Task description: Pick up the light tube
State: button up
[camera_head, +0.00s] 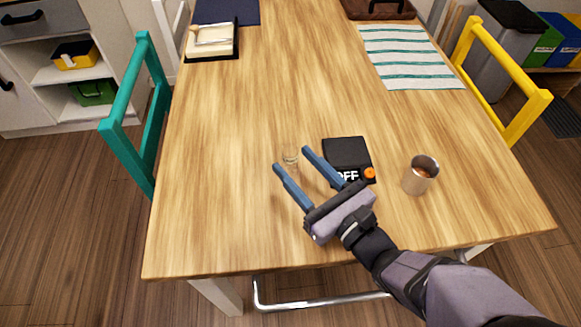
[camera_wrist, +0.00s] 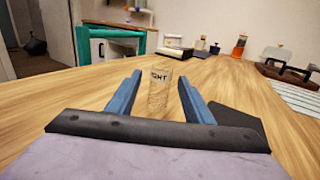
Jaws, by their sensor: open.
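The light tube (camera_head: 290,159) is a small, clear, upright cylinder on the wooden table, hard to make out from above. In the wrist view the light tube (camera_wrist: 160,92) stands upright with dark lettering ending in "GHT". My gripper (camera_head: 290,158) is open, with its two blue fingers pointing away from me. In the wrist view my gripper (camera_wrist: 161,75) has a finger on each side of the tube, with a gap on both sides. The tube appears at or just beyond the fingertips; I cannot tell exactly how deep it sits between them.
A black box (camera_head: 347,152) marked "OFF" with an orange knob lies just right of the fingers. A metal cup (camera_head: 420,174) stands further right. A striped cloth (camera_head: 408,56) and a tray (camera_head: 212,41) lie at the back. The table's left side is clear.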

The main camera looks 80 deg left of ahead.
aim_at(286, 153)
jog(key=shift+f+p+x, duration=0.2)
jog(key=shift+p+x, duration=0.15)
jog(key=shift+x, duration=3.3)
jog(key=shift+c, duration=0.4)
jog(key=c, duration=1.1)
